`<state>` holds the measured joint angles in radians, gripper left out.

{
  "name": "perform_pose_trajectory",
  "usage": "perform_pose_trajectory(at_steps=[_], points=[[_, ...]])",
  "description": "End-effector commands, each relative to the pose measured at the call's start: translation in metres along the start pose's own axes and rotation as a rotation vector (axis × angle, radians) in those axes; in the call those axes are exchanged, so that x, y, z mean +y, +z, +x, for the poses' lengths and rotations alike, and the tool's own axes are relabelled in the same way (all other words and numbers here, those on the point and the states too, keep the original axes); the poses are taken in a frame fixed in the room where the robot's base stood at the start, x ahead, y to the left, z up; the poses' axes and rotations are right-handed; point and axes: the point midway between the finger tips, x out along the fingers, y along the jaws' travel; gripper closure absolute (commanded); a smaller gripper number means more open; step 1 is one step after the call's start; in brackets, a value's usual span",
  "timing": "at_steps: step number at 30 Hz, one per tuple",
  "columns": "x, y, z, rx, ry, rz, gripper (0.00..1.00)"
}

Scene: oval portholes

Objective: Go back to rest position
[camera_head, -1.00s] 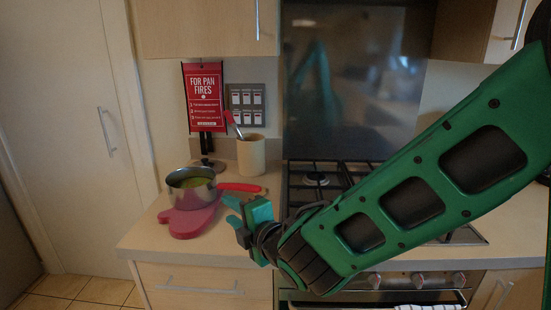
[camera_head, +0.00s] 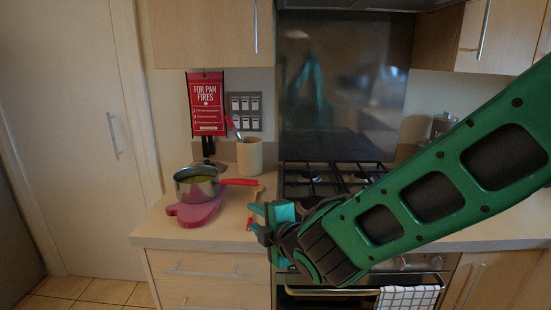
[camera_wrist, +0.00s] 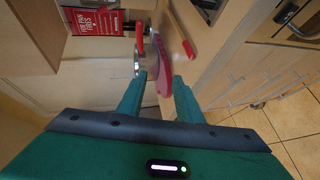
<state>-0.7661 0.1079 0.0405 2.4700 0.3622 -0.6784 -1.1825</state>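My gripper (camera_head: 256,220) is at the front edge of the counter, right of the pan, with its green arm reaching in from the right. In the wrist view my gripper (camera_wrist: 160,82) has its two green fingers apart with nothing between them. A steel saucepan (camera_head: 197,189) with a red handle and yellowish-green contents stands on a red board (camera_head: 195,213) on the left counter. The gripper is clear of the pan. The board also shows in the wrist view (camera_wrist: 165,84).
The gas hob (camera_head: 310,182) is behind my arm, with the oven and a checked towel (camera_head: 408,298) below. A beige utensil pot (camera_head: 249,156) and a red fire-blanket packet (camera_head: 206,104) are at the back. Floor tiles (camera_head: 85,291) show free at lower left.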

Motion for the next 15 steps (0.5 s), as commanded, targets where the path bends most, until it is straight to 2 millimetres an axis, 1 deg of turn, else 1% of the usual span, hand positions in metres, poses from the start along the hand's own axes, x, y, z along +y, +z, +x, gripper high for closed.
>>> perform_pose_trajectory(at_steps=[1,5,8,11,12,14,15], points=[[0.0,0.017,-0.002,-0.032,-0.015,0.029,0.67],[-0.004,0.056,-0.01,-0.113,-0.065,0.121,0.67],[-0.01,0.096,-0.022,-0.198,-0.11,0.216,0.67],[-0.02,0.145,-0.043,-0.313,-0.164,0.351,0.67],[-0.025,0.167,-0.056,-0.368,-0.187,0.419,0.67],[-0.035,0.198,-0.077,-0.456,-0.221,0.527,0.67],[-0.041,0.218,-0.093,-0.515,-0.24,0.603,0.67]])
